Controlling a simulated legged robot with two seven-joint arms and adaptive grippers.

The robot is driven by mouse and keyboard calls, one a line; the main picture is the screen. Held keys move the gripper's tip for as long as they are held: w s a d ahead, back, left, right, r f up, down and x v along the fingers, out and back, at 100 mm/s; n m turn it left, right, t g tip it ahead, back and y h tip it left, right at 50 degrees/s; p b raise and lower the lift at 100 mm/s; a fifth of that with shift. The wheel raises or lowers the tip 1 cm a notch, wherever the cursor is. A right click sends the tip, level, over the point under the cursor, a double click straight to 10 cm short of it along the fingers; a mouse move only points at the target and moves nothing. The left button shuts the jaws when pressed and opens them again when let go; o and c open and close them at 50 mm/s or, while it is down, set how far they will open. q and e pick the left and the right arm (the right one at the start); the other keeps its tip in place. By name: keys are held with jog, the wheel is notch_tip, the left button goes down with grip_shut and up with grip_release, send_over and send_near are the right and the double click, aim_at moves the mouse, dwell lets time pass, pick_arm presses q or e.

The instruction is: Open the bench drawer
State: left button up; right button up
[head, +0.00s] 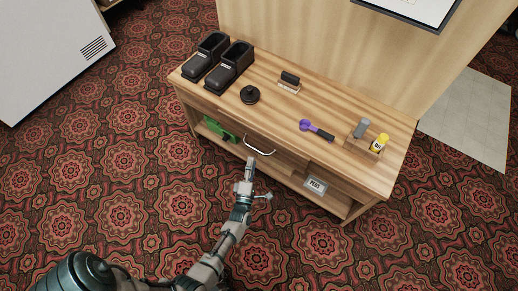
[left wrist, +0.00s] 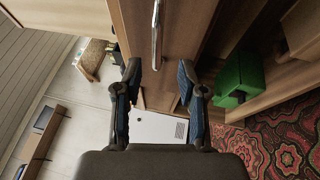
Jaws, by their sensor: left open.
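The wooden bench (head: 320,95) stands against a wood-panelled wall in the head view. Its drawer handle (head: 260,149) is a curved metal bar on the front face. In the left wrist view the handle (left wrist: 156,35) runs up from between the fingertips, in front of the wooden drawer front (left wrist: 180,40). My left gripper (head: 250,160) is at the left end of the handle in the head view. In the left wrist view the left gripper (left wrist: 159,72) is open, its two fingers on either side of the handle's line. I cannot tell whether they touch it. My right gripper is not in view.
On the bench top are two black shoe-like holders (head: 230,66), a black round lid (head: 250,95), a brush (head: 289,82), a purple tool (head: 315,130) and a small wooden caddy (head: 364,147) with bottles. A green object (head: 218,130) sits on the lower shelf. Patterned carpet in front is clear.

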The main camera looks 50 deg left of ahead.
aim_at(255, 149)
pick_arm(q)
jog(key=b+x, duration=0.1)
jog(key=x, duration=0.4)
jog(key=shift+w+d, duration=0.1)
jog(key=shift+w, duration=0.25)
jog(key=shift+w+a+r+b, duration=0.25)
jog(key=shift+w+a+b, duration=0.1)
jog(key=shift+a, duration=0.15)
jog(key=shift+d, duration=0.15)
grip_shut()
